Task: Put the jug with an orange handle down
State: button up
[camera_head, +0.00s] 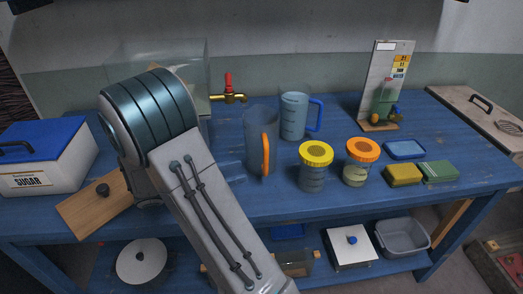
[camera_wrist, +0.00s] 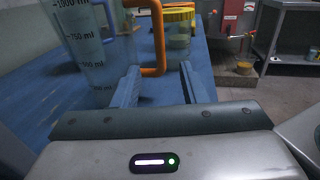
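The clear jug (camera_head: 256,128) with an orange handle stands upright on the blue table, its handle turned toward the front. In the wrist view the jug (camera_wrist: 80,38), with its ml marks, is at the upper left and its orange handle (camera_wrist: 158,45) is ahead of the fingers. My gripper (camera_wrist: 160,85) is open, with a wide gap between its two blue fingers and nothing clasped between them. In the head view my arm hides most of the gripper, which is low beside the jug's left side.
A blue-handled jug (camera_head: 294,115) stands just behind. Jars with yellow (camera_head: 316,154) and orange (camera_head: 362,149) lids are to the right, near sponges (camera_head: 404,174). A tap (camera_head: 229,96) juts out behind. A sugar box (camera_head: 45,160) is at left.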

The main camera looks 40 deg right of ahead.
jog(key=x, duration=0.5)
jog(key=shift+s+d, duration=0.1)
jog(key=shift+r+x, duration=0.15)
jog(key=shift+x, duration=1.2)
jog(key=shift+r+x, duration=0.1)
jog(key=shift+x, duration=1.25)
grip_shut()
